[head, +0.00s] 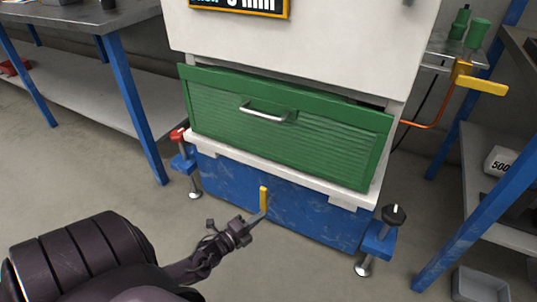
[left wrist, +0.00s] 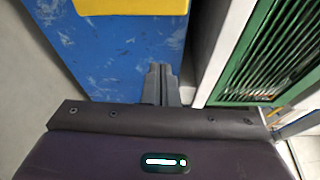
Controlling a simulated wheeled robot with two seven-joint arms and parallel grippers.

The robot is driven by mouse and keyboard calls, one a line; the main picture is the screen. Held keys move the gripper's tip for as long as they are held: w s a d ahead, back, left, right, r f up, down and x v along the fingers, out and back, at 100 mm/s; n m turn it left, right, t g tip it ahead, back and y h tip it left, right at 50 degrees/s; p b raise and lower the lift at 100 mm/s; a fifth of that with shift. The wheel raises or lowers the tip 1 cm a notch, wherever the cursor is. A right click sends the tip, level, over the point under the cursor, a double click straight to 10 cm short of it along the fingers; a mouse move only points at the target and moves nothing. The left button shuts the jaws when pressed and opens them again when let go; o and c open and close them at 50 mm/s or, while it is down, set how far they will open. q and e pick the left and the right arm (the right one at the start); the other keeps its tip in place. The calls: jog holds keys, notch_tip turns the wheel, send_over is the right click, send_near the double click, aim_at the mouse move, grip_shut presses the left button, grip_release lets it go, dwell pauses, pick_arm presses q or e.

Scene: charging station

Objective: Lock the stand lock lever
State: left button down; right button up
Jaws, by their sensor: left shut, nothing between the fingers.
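The stand lock lever is a yellow handle (head: 264,199) standing upright at the front of the blue stand base (head: 310,213), below the green drawer. In the left wrist view the yellow lever (left wrist: 130,6) crosses the top edge, partly cut off, against the scuffed blue base (left wrist: 130,55). My left gripper (head: 256,219) is just in front of the lever, close to its lower part; I cannot tell if they touch. Its fingers (left wrist: 162,70) are closed together and empty in the wrist view. My right gripper is not in view.
A green drawer (head: 290,140) with a metal handle sits above the base. A workbench (head: 75,20) is at left, a shelf (head: 500,175) at right. The front floor is clear.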

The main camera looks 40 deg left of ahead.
pick_arm(q)
jog(key=shift+s+a, duration=0.1)
jog(key=shift+s, duration=1.25)
